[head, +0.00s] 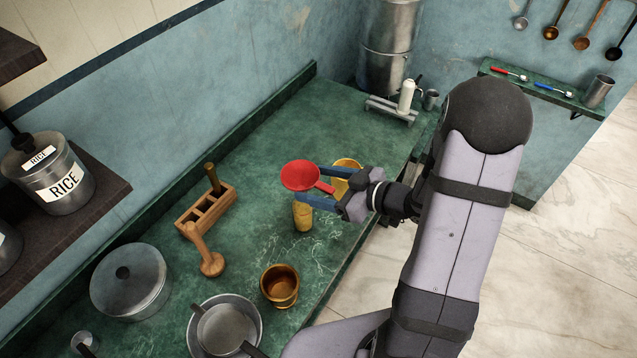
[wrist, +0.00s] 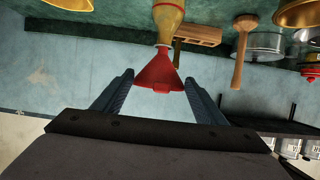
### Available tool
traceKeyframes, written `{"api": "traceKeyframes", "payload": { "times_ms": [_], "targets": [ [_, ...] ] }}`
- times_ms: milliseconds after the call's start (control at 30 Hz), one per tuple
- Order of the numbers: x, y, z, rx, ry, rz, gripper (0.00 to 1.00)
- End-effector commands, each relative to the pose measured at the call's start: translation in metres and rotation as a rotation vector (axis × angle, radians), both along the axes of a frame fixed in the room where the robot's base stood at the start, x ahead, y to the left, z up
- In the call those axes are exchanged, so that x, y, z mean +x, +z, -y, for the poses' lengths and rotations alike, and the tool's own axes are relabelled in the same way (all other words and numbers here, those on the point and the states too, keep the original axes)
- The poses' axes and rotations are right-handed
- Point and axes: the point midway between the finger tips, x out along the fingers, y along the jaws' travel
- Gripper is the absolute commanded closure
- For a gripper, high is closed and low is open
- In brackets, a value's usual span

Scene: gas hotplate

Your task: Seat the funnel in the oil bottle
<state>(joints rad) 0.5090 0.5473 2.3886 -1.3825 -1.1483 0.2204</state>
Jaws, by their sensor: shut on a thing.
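The red funnel (head: 299,175) is held wide mouth up by my gripper (head: 309,184), whose two blue fingers lie on either side of it, with its handle pointing back toward the wrist. The yellow oil bottle (head: 303,216) stands upright on the green counter just below the funnel; the funnel and a finger hide its top in the head view. In the wrist view, which is upside down, the funnel (wrist: 158,72) lines up with the bottle (wrist: 168,20), and its spout end meets or overlaps the bottle's neck. I cannot tell whether the spout is inside the neck.
A yellow bowl-like vessel (head: 346,165) stands behind the fingers. A copper pot (head: 279,286), a wooden rack (head: 205,212) with a pestle (head: 210,262), and metal pans (head: 131,283) stand to the left and front. A grey rack (head: 391,110) with a white bottle is at the back. The counter's far middle is clear.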

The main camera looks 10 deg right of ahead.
Motion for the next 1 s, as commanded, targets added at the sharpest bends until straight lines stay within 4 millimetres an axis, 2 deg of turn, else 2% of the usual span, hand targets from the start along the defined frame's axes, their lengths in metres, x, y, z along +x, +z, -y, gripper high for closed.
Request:
{"api": "traceKeyframes", "payload": {
  "times_ms": [1000],
  "targets": [
    [0.0, -0.012, 0.0, 0.0, 0.0, 0.0, 0.67]
  ]
}}
